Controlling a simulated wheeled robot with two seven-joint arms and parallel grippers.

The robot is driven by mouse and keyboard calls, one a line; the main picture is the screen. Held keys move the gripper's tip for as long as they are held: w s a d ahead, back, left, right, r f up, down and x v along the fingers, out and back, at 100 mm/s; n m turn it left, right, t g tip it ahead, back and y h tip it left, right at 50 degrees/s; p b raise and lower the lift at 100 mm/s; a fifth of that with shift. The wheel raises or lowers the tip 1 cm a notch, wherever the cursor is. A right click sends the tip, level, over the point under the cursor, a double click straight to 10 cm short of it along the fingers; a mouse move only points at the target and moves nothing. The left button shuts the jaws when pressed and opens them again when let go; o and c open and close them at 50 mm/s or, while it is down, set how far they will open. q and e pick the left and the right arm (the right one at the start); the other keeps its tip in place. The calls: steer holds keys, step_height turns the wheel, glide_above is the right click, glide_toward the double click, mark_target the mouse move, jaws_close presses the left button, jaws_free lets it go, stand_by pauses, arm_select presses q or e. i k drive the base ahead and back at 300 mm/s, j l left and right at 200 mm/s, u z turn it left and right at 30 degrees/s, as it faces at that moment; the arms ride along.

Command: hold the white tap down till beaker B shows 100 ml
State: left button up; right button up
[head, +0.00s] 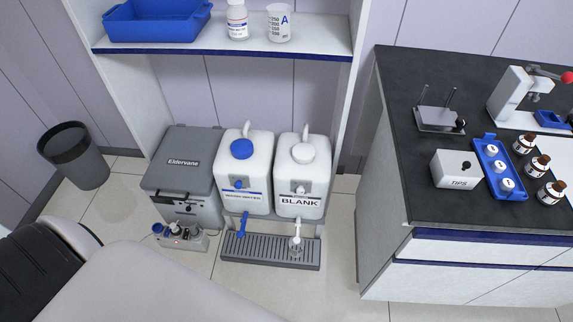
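The white jug labelled BLANK (315,178) has a white cap and stands to the right of a jug with a blue cap and blue label. A small white tap (297,229) shows below the BLANK label, above the grey slatted drip tray (240,252). A small clear vessel (296,249) seems to stand on the tray under it; no letter or level is readable. Beaker A (279,25), with a blue letter and graduations, stands on the shelf. No beaker marked B is legible. Neither gripper shows.
The blue-capped jug (258,174) has a blue tap (241,222). A grey Eldervane box (184,160) stands to its left, with a small device (181,237) in front. The shelf (225,45) is above. A dark-topped bench (405,165) bounds the right side; floor is clear between.

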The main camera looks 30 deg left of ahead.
mark_target(296, 240)
steer(key=u, duration=0.7)
steer(key=k, duration=1.15)
